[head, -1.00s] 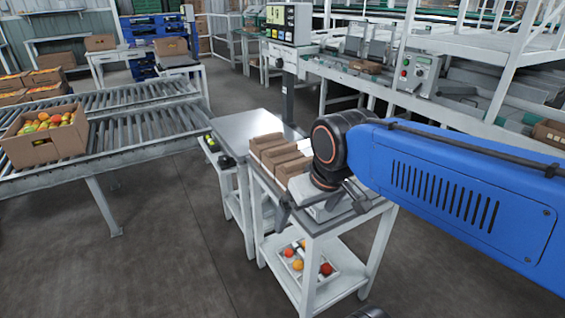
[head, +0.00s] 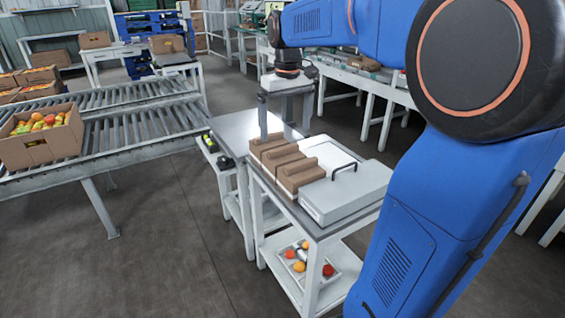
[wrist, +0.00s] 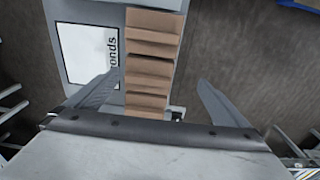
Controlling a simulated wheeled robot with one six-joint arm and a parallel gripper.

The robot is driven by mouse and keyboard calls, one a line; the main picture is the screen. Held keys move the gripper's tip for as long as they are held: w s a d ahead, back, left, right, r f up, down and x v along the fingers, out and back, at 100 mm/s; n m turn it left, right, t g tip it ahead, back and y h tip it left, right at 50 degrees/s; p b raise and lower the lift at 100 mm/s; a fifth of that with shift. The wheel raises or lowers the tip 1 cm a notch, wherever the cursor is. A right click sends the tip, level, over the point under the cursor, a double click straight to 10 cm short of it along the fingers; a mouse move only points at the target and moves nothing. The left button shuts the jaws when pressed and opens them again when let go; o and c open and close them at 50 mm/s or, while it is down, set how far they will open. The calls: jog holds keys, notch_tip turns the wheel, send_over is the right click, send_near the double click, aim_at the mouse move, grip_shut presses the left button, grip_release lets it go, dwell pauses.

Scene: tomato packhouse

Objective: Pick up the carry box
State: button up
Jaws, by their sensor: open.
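A flat light-grey box with a black handle on its top (head: 352,197), which looks like the carry box, lies on the near end of the white table (head: 318,238). Several brown cardboard pieces (head: 298,175) sit in a row just left of it. My gripper (head: 285,118) is open and empty, its fingers pointing down, above and behind that row near the table's far end. In the wrist view, the brown row (wrist: 152,60) shows between the open fingers (wrist: 156,80). The handled box is not clearly seen there.
A lower shelf holds a white tray (head: 309,283) with several tomatoes. A grey-topped table (head: 238,130) adjoins at the far left. A roller conveyor (head: 130,135) with a tomato carton (head: 45,148) stands left. The floor between is clear. In the wrist view a white panel (wrist: 90,50) reads "onds".

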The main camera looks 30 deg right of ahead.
aim_at(284, 163)
jog(key=w+d, duration=0.3)
jog(key=w, duration=0.2)
jog(key=shift+g, duration=0.4)
jog(key=f, duration=1.7)
jog(key=shift+w+a+f, duration=0.15)
jog(key=shift+w+a, duration=0.05)
jog(key=shift+a, duration=0.1)
jog(key=c, duration=0.8)
